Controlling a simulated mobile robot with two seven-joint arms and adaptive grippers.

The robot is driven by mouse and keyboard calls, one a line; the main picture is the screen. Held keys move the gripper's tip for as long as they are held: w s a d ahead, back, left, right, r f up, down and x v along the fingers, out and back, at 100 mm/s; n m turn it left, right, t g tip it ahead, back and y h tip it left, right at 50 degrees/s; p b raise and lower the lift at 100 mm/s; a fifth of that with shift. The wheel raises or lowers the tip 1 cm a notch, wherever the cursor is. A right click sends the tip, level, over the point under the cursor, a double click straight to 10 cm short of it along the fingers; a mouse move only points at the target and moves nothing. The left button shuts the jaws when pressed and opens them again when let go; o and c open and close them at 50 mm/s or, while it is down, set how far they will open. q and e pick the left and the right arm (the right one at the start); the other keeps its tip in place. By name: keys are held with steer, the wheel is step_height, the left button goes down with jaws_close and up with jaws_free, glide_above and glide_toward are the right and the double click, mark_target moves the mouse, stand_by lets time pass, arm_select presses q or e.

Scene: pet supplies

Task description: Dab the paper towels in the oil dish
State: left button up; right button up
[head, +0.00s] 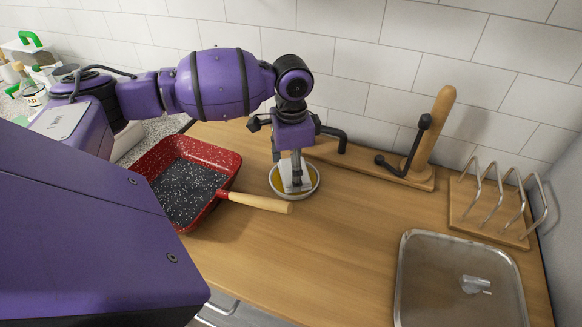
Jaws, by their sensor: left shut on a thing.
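The oil dish (316,187) is a small round white dish with yellow oil in it, standing on the wooden counter right of the red pan. My left gripper (292,166) points down over the dish and is shut on the folded white paper towels (303,179). The towels are inside the dish's rim, at the oil; the gripper hides part of them, and I cannot tell how firmly they press on the bottom. My right gripper is not in view.
A red speckled square pan (222,160) stands left of the dish, its wooden handle reaching just below it. A wooden stand with black hooks (419,175), a wire rack (490,211) and a metal tray (410,290) are to the right. Clear counter lies between dish and tray.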

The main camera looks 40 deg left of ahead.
mark_target(291, 170)
arm_select(q)
steer(key=shift+s+f, duration=0.2)
steer(key=shift+f, duration=0.1)
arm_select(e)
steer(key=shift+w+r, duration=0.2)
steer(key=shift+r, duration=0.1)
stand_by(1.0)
arm_select(q)
steer(key=shift+w+r+p, duration=0.2)
steer(key=shift+r+p, duration=0.95)
steer(key=shift+r, duration=0.45)
steer(key=shift+r+p, duration=1.15)
steer(key=shift+r, duration=1.05)
steer(key=shift+f, duration=0.1)
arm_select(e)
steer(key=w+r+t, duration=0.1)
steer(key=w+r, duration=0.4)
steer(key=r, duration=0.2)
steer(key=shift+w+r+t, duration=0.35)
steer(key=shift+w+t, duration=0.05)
